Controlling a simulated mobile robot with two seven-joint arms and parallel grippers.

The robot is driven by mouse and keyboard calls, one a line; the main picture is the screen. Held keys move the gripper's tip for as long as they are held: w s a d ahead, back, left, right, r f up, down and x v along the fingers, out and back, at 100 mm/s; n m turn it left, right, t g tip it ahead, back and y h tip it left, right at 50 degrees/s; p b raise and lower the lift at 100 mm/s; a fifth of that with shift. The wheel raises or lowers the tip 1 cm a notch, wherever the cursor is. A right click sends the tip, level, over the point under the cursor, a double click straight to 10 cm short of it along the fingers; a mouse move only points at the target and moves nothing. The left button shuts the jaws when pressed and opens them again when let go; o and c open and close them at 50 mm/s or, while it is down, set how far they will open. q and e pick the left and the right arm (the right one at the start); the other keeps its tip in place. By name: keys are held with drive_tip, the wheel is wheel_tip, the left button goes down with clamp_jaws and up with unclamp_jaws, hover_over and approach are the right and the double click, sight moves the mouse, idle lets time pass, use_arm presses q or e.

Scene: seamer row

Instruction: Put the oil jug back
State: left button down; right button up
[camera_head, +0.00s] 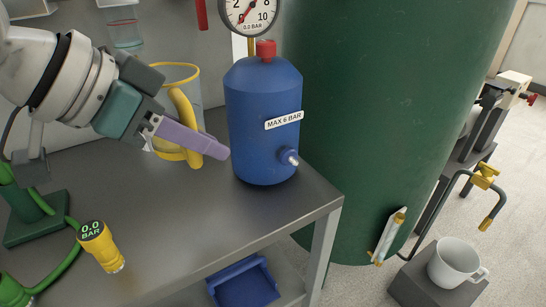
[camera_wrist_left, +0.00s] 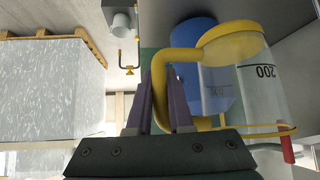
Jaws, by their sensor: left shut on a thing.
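The oil jug (camera_head: 182,76) is a clear beaker with a yellow rim, base and handle, standing upright at the back of the grey bench in the head view. In the left wrist view the jug (camera_wrist_left: 262,90) fills the right side and shows a 200 mark. My left gripper (camera_head: 208,144), with purple fingers, is shut on the jug's yellow handle. The wrist view shows the fingers (camera_wrist_left: 163,90) on either side of the handle. The gripper hides part of the jug in the head view, and I cannot tell whether its base touches the bench. My right gripper is not in view.
A blue pressure vessel (camera_head: 262,95) with a gauge (camera_head: 249,14) stands just right of the jug. A yellow gauge fitting (camera_head: 101,246) and green hose (camera_head: 62,262) lie at the bench's front left. A large green tank (camera_head: 385,110) is beyond the bench's right edge. The bench's middle is clear.

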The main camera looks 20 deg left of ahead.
use_arm(q)
wheel_tip(320, 180, down, 9)
drive_tip(key=shift+f+b, duration=0.2)
drive_tip(key=shift+b, duration=0.75)
drive_tip(key=shift+f+b, duration=0.65)
drive_tip(key=shift+f, duration=1.5)
drive_tip(key=shift+f, duration=0.2)
drive_tip(key=c, duration=0.8)
unclamp_jaws()
